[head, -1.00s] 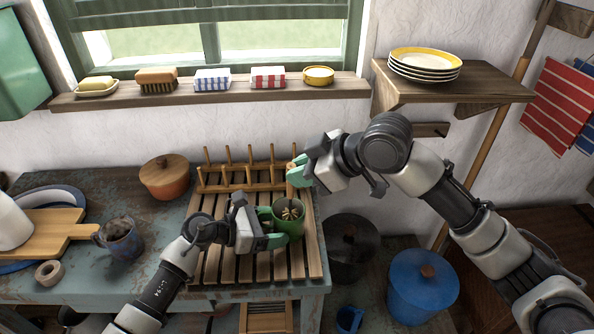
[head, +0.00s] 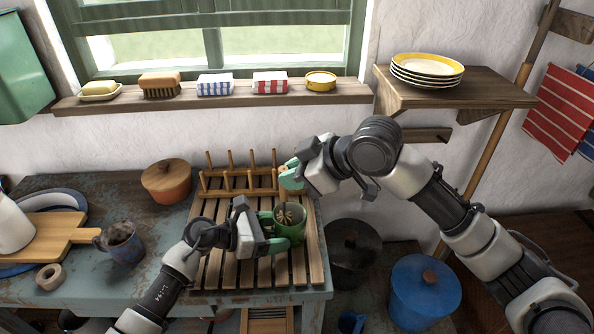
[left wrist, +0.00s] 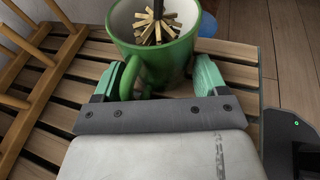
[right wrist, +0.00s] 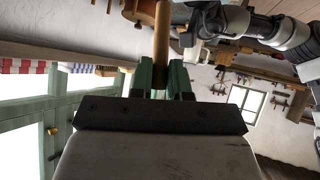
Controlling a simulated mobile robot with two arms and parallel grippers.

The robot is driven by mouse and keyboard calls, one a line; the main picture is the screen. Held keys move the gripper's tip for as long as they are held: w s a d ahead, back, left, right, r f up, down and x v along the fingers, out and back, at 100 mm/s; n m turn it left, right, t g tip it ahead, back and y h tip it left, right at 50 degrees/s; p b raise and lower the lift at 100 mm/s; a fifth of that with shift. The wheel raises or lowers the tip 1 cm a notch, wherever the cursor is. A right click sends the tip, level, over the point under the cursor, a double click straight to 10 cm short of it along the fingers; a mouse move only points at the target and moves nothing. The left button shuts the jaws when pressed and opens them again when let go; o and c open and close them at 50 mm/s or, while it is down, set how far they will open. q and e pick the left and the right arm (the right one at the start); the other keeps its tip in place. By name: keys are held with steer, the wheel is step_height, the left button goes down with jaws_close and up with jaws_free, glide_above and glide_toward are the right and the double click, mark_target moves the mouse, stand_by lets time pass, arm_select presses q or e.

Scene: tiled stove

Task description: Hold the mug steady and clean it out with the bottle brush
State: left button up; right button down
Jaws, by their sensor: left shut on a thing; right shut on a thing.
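The green mug (head: 291,232) stands upright on the slatted wooden rack (head: 213,272). My left gripper (head: 268,244) is shut on the mug's handle, which shows between its fingers in the left wrist view (left wrist: 136,76). My right gripper (head: 290,176) is above and behind the mug, shut on the bottle brush. The brush's wooden handle (right wrist: 161,40) runs between the fingers in the right wrist view. The splayed tan bristles (left wrist: 157,24) are inside the mug's mouth, and the dark shaft rises from them. The mug's bottom inside is hidden.
A row of wooden pegs (head: 232,180) stands along the rack's back. A blue mug (head: 124,246), an orange lidded pot (head: 167,184) and a cutting board (head: 58,228) are to the left. A blue lidded pot (head: 423,292) stands lower right, beyond the table edge.

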steer(key=shift+s+d+f, duration=0.15)
steer(key=shift+d, duration=0.3)
stand_by(0.5)
step_height(320, 180, up, 12)
stand_by(1.0)
stand_by(0.7)
